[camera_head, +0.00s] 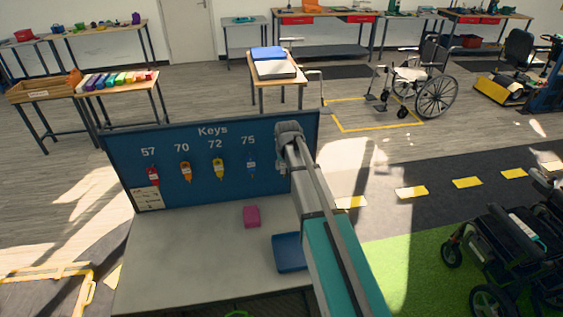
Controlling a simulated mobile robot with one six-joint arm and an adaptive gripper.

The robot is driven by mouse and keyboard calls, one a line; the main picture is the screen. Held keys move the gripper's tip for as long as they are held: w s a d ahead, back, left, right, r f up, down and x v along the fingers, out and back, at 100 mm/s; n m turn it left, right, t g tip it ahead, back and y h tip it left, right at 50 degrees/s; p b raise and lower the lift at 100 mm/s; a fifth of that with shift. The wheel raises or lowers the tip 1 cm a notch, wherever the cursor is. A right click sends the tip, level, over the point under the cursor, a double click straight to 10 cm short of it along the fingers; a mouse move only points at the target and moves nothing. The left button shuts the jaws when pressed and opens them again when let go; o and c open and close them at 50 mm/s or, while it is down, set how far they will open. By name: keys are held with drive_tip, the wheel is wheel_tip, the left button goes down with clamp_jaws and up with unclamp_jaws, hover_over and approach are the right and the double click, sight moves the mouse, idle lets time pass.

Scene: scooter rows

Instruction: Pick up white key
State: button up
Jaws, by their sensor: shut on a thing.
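The blue key board (120,160) stands upright at the back of a grey table (180,260). A red key (153,174), an orange key (185,171), a yellow key (219,168) and a blue key (251,165) hang on it below the numbers 57, 70, 72 and 75. My gripper (284,166) is at the right part of the board, right of the blue key. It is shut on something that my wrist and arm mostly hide. I cannot make out a white key.
A pink block (251,217) and a blue tray (288,253) are on the grey table, the tray beside my arm. The table's left part is clear.

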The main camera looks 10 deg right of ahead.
drive_tip(key=s, duration=1.5)
drive_tip(key=shift+s, duration=0.25)
drive_tip(key=shift+f, duration=0.15)
wheel_tip(320, 180, down, 10)
drive_tip(key=b, duration=1)
drive_tip(key=shift+r, duration=0.2)
drive_tip(key=shift+a, duration=0.1)
drive_tip(key=shift+a, duration=0.95)
drive_tip(key=shift+w, duration=0.1)
drive_tip(key=shift+s+d, duration=0.1)
drive_tip(key=shift+s, duration=0.1)
